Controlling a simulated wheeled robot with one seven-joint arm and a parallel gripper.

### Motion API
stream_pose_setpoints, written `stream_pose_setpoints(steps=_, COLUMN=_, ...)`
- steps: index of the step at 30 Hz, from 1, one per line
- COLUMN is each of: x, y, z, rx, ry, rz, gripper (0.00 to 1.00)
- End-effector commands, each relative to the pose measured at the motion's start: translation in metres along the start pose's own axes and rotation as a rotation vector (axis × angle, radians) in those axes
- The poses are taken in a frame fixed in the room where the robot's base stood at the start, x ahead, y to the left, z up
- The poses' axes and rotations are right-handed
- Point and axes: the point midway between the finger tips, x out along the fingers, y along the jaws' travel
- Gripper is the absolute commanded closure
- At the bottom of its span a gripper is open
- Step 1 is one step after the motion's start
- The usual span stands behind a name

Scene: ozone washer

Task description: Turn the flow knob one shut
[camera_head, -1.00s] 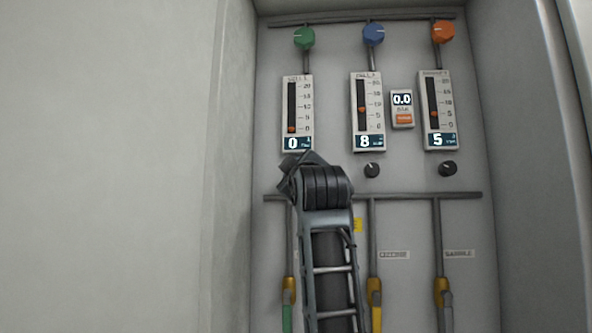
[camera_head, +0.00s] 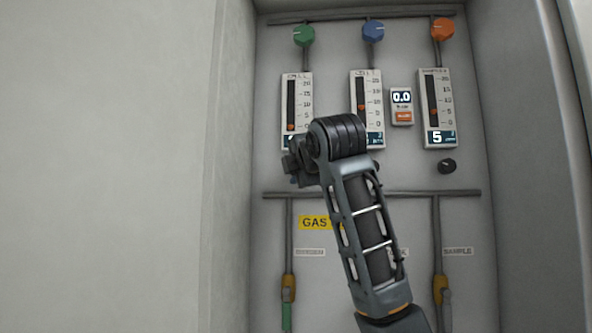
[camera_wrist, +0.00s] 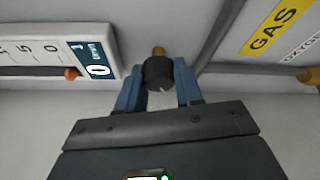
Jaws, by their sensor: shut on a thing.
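Flow knob one (camera_wrist: 159,74) is a small black knob below the left flow meter (camera_head: 297,100). In the wrist view my gripper (camera_wrist: 158,82) has its two blue fingers on either side of the knob, shut on it. A white pointer mark shows on the knob's near edge. In the head view my wrist hides the knob and most of that display.
The middle meter (camera_head: 367,90) and right meter (camera_head: 437,95), which reads 5, stand to the right. A small 0.0 readout (camera_head: 401,98) is between them. A black knob (camera_head: 447,166) sits under the right meter. Pipes cross above and below; cabinet walls flank the panel.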

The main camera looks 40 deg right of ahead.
Motion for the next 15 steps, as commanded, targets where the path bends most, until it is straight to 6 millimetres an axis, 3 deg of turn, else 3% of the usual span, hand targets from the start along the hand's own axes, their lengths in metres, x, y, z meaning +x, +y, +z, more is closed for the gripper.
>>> stream_pose_setpoints(steps=15, x=0.0000, y=0.0020, z=-0.0008, rx=-0.287, ry=0.016, rz=-0.117, gripper=0.95)
